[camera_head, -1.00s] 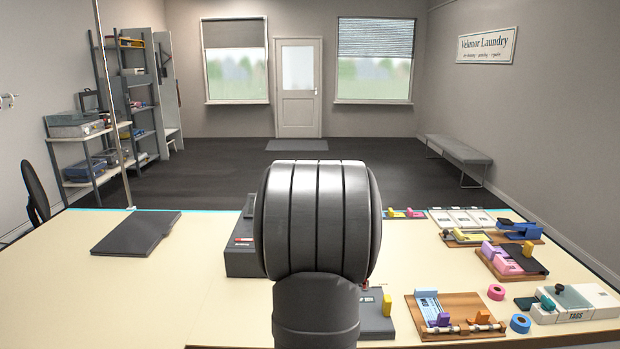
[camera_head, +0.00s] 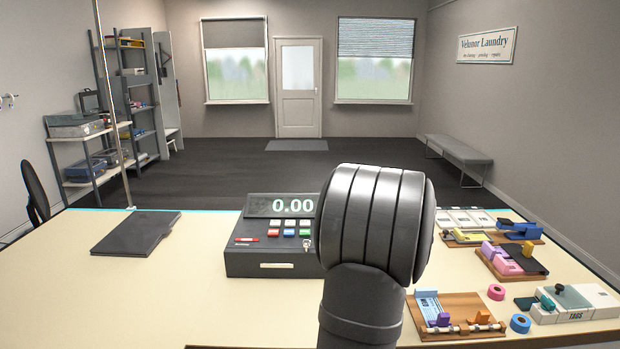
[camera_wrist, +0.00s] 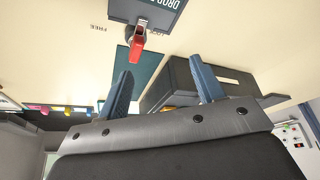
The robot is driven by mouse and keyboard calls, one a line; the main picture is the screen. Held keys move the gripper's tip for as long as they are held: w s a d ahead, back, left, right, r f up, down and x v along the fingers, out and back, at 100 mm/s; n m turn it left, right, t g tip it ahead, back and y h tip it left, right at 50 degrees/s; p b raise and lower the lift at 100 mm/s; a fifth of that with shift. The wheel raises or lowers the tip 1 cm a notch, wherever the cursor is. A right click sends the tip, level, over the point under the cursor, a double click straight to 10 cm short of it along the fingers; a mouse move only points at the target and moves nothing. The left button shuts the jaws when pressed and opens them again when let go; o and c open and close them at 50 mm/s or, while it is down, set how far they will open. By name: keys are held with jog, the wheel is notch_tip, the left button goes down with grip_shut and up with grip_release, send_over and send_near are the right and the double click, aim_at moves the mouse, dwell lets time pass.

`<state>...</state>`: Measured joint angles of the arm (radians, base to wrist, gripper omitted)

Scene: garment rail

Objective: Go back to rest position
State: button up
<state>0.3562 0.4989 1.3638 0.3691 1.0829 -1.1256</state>
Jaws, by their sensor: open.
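My gripper (camera_wrist: 160,64) shows in the wrist view as two blue-grey fingers. They are apart, with nothing held between them. In the head view my dark arm link stands in front of the counter, right of centre, and the fingers are not visible there. In the wrist view a dark box-like body (camera_wrist: 185,85) lies beyond the fingers, partly covered by the right one. A grey plate with lettering (camera_wrist: 150,8) and a red clip-like piece (camera_wrist: 138,45) show past the fingertips. Whether anything touches the fingers I cannot tell.
A cash register (camera_head: 275,262) reading 0.00 stands left of my arm. A black folder (camera_head: 135,234) lies on the left of the counter (camera_head: 110,300). A wooden board (camera_head: 455,330), tape rolls (camera_head: 496,292) and a white device (camera_head: 575,303) crowd the right. The left front is clear.

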jog(key=shift+m+h, duration=0.3)
jog(key=shift+m, duration=0.5)
jog(key=shift+s+d, duration=0.1)
jog(key=shift+d, duration=2.4)
